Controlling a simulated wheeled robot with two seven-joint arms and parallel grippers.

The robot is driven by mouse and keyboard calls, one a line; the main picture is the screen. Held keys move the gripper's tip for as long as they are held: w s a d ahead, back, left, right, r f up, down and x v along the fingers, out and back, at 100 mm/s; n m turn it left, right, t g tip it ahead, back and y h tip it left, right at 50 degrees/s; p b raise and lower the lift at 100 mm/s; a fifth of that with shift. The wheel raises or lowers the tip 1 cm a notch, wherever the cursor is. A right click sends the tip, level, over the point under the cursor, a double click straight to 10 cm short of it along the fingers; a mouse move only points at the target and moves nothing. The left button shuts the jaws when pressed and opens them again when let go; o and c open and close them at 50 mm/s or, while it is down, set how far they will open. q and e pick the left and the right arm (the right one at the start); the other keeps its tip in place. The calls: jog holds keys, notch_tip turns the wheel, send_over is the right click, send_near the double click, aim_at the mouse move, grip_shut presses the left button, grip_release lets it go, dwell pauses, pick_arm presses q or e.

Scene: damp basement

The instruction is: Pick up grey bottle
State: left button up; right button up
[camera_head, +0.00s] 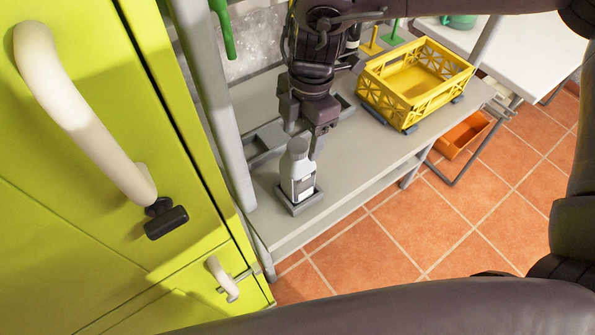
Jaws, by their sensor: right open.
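My right gripper (309,141) reaches down from above to the top of the bottle. It is open. One finger shows just right of the bottle's neck; the other finger is hard to make out. I cannot tell whether a finger touches the bottle. My left gripper is not in view.
A yellow crate (424,100) stands on the grey shelf (365,150) to the right. Grey trays lie behind the bottle. A grey post (215,95) and a green cabinet (75,190) with a pale handle (75,105) are close on the left. An orange bin (463,133) is lower right.

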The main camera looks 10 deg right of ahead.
aim_at(298, 145)
jog(key=f, duration=0.2)
jog(key=shift+a+f+p, duration=0.3)
jog(key=shift+f, duration=0.65)
jog(key=c, duration=0.9)
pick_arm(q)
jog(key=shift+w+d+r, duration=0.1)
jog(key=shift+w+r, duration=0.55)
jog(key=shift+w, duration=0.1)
pick_arm(e)
grip_shut()
